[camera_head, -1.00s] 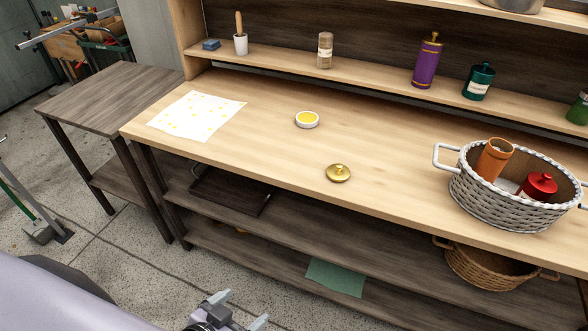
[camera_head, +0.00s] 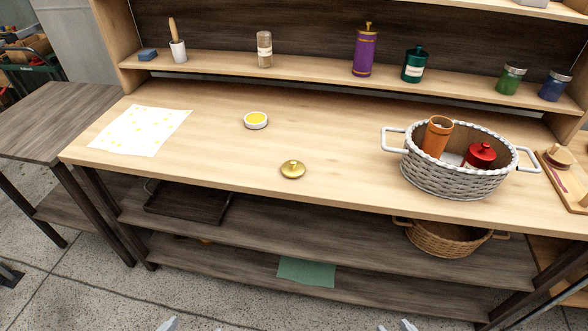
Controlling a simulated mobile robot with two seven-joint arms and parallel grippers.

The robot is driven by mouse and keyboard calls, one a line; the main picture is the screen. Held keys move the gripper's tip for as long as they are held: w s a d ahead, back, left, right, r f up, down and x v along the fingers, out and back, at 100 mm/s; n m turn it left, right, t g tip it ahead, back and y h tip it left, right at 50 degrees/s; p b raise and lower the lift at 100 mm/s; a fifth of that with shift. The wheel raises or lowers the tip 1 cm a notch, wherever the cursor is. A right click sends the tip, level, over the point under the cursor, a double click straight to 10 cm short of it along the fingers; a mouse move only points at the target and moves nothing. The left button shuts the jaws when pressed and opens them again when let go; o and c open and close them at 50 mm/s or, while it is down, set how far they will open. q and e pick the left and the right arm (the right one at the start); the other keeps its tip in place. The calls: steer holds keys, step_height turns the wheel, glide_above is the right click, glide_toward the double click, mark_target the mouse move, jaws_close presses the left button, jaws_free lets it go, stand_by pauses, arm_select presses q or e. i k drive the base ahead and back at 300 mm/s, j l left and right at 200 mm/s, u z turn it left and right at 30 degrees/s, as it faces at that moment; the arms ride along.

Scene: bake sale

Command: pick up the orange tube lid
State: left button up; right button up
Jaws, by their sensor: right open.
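A round gold lid with a small knob (camera_head: 292,169) lies flat on the light wooden table top (camera_head: 230,175), near its front edge. An orange tube (camera_head: 436,138) with an open top stands tilted in the white woven basket (camera_head: 450,182) on the right. A red lidded pot (camera_head: 480,155) is beside it in the basket. Only the fingertips of my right gripper (camera_head: 396,326) show at the bottom edge, open, below the table and apart from the lid. A single fingertip of my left gripper (camera_head: 168,324) shows at the bottom left; the rest is out of frame.
A yellow-filled white dish (camera_head: 256,121) and a spotted white sheet (camera_head: 140,131) lie on the table. The back shelf (camera_head: 220,72) holds a purple canister (camera_head: 365,52), a green canister (camera_head: 414,65) and jars. The table is clear around the gold lid.

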mark_target(292, 168)
steer(key=i+j, duration=0.2)
steer(key=j, duration=0.15)
steer(key=i+j, duration=0.2)
steer(key=j, duration=0.2)
steer(key=i+j+z, duration=0.1)
steer(key=j, duration=0.25)
steer(key=i+j+z, duration=0.1)
steer(key=i+j, duration=0.1)
steer(key=j, duration=0.1)
